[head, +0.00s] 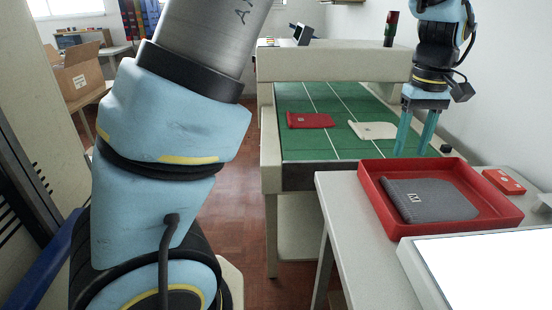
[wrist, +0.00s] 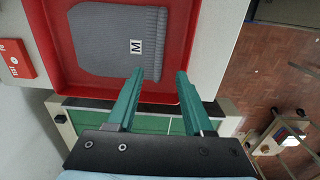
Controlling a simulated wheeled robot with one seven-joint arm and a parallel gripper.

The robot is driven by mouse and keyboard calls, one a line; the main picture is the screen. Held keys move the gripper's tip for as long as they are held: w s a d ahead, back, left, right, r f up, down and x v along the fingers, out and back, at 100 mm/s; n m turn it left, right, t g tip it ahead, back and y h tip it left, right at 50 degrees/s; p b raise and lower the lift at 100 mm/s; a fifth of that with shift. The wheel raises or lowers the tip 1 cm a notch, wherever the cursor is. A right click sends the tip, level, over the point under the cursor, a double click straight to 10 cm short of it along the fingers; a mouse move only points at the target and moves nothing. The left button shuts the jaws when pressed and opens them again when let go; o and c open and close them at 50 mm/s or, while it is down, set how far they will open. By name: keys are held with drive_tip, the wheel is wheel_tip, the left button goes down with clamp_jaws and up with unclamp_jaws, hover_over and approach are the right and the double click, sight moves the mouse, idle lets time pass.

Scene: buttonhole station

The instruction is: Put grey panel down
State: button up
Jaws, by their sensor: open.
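The grey panel (head: 432,200) is a knitted piece with a white tag marked M. It lies flat in the red tray (head: 372,185) on the table at the right. In the wrist view the grey panel (wrist: 115,42) rests inside the red tray (wrist: 62,70), with its ribbed edge towards the right. My gripper (head: 414,152) has two teal fingers pointing down at the tray's far edge, and they are apart. In the wrist view my gripper (wrist: 160,78) is open and empty, its fingertips near the panel's lower edge without holding it.
Behind the tray, a green conveyor belt (head: 310,145) carries a red panel (head: 311,121) and a cream panel (head: 373,130). A small red box (head: 504,181) lies right of the tray. A white lit surface (head: 490,275) is in front. The table's left part is bare.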

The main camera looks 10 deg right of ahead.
drive_tip(key=w+a+f, duration=0.1)
drive_tip(key=w+a, duration=0.3)
drive_tip(key=a, duration=0.6)
drive_tip(key=w+a+f, duration=0.2)
drive_tip(key=w+a, duration=0.2)
drive_tip(key=a, duration=0.6)
drive_tip(key=s+a+f, duration=0.1)
drive_tip(key=s+a, duration=0.1)
drive_tip(key=a, duration=0.8)
drive_tip(key=s+a+f+t, duration=0.1)
drive_tip(key=s+a+f, duration=0.1)
drive_tip(key=a, duration=0.8)
drive_tip(key=shift+s+f+m+t, duration=0.2)
drive_tip(key=shift+s+m+t, duration=0.1)
drive_tip(key=shift+s, duration=0.05)
